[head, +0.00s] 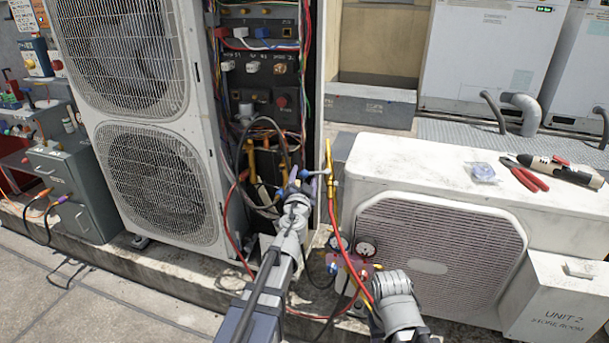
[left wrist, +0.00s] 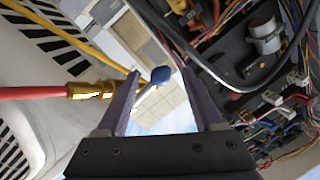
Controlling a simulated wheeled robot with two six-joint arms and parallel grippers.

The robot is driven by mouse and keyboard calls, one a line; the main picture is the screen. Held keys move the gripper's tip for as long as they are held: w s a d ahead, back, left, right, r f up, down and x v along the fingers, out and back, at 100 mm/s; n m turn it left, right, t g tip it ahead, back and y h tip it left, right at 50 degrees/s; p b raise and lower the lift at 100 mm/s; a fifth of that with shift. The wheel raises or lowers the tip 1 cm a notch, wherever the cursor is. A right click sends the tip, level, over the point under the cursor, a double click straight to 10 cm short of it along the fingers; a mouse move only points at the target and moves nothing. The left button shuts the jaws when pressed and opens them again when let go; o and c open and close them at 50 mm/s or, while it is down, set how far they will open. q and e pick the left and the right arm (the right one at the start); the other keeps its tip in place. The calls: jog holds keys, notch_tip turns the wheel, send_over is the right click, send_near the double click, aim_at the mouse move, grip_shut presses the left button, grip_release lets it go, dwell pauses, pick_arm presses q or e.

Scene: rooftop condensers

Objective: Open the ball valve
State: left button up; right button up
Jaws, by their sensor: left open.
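The ball valve shows as a brass fitting (head: 328,165) at the top of a red hose, in front of the open panel of the tall condenser. In the left wrist view its brass body (left wrist: 92,90) lies left of the fingers, with a lever ending in a blue grip (left wrist: 161,76). My left gripper (head: 305,180) is open at the lever. In the left wrist view the blue grip shows between the two purple-grey fingers (left wrist: 165,100), nearer the left one; I cannot tell whether they touch. My right arm shows at the lower middle, but its fingers cannot be made out.
A gauge manifold (head: 364,249) with red and yellow hoses is below the valve. The low condenser (head: 440,155) on the right bears red pliers (head: 524,177) and a pen-like tool (head: 565,170). Loose cables and wiring fill the open panel (head: 262,70) behind my left gripper.

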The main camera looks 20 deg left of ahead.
pick_arm(q)
jog(key=shift+w+a, duration=0.2)
jog(key=shift+w, duration=0.9)
grip_shut()
dwell(0.6)
